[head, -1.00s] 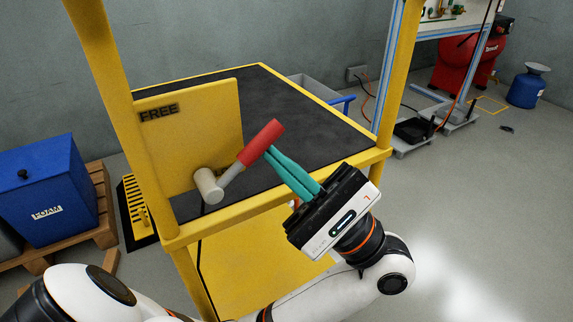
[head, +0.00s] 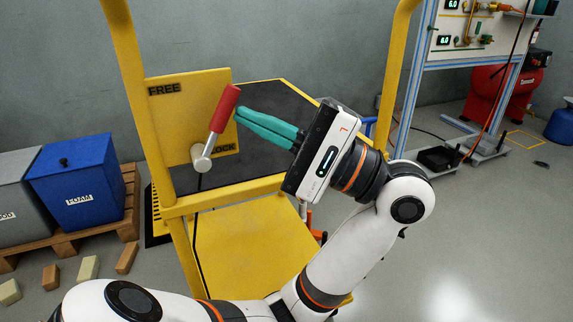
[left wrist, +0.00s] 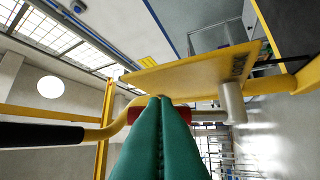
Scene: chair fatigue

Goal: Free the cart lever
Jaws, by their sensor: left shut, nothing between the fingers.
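The cart lever has a red grip (head: 225,108) and a pale grey hub and shaft (head: 203,157). It sits on a yellow plate (head: 175,110) marked FREE at upper left and LOCK at lower right. The lever points up and slightly right. My left gripper (head: 240,115) has teal fingers, shut and empty, with tips at the right side of the red grip; they seem to touch it. In the left wrist view the shut fingers (left wrist: 158,100) reach to the red grip (left wrist: 176,114), partly hiding it. My right gripper is not in view.
The yellow cart frame (head: 130,90) has upright posts on both sides and a dark upper deck (head: 275,130). A blue FOAM bin (head: 85,180) stands on a pallet at left. Small blocks (head: 88,267) lie on the floor. Open floor (head: 480,230) is at right.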

